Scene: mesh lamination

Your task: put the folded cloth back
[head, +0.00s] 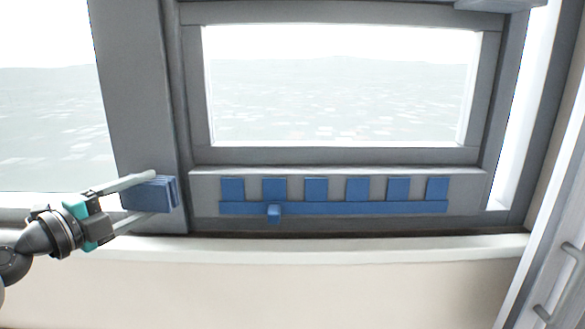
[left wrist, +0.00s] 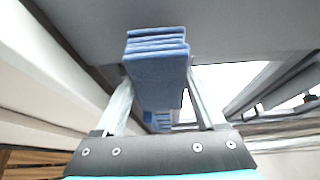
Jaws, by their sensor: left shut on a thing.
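The folded blue cloth (head: 148,194) is between the fingers of my left gripper (head: 150,198), in front of the grey window post at the left. My left gripper is shut on it. In the left wrist view the cloth (left wrist: 157,65) shows as a stack of several layers between the two fingers (left wrist: 160,95). I cannot tell whether the cloth touches the post. My right gripper is in neither view.
A pale sill (head: 380,248) lies below. A cabinet door with a handle (head: 558,285) stands at the right.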

